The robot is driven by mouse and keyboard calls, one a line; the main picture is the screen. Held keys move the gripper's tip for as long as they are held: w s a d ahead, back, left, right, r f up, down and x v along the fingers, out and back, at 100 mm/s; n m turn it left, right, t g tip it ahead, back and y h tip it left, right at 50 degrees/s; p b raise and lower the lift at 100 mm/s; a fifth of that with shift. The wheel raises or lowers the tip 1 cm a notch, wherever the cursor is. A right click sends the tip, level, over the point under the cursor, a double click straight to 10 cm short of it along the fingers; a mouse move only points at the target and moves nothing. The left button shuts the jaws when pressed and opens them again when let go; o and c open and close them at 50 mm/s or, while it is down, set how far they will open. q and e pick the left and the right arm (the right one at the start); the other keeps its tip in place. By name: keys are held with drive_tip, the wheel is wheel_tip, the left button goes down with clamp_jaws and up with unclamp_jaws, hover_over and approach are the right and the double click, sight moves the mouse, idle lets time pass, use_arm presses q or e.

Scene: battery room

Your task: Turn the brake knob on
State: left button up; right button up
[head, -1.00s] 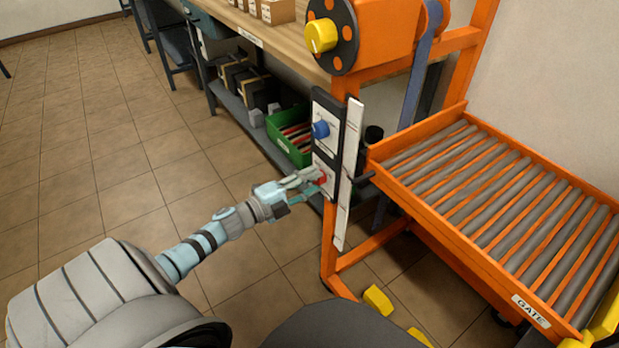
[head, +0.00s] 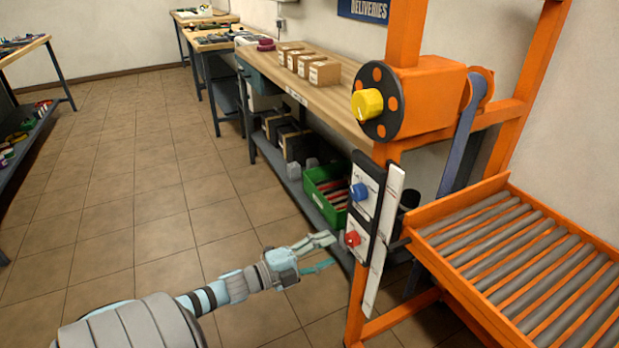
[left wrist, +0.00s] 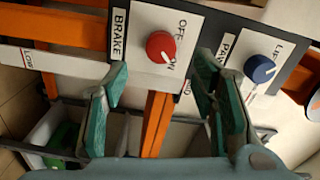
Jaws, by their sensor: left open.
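The red brake knob (head: 352,238) sits on the lower white plate of the control panel (head: 367,205) on the orange post. My right gripper is not in view.
A blue knob (head: 359,192) is just above the red one, and a large yellow knob (head: 367,104) is on the orange housing higher up. A roller conveyor (head: 530,250) stands at the right. A green bin (head: 325,190) is on the bench's lower shelf. The floor at left is clear.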

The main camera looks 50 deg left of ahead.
use_arm(q)
drive_tip(key=v, duration=0.6)
drive_tip(key=shift+s, duration=0.3)
drive_tip(key=shift+a, duration=0.15)
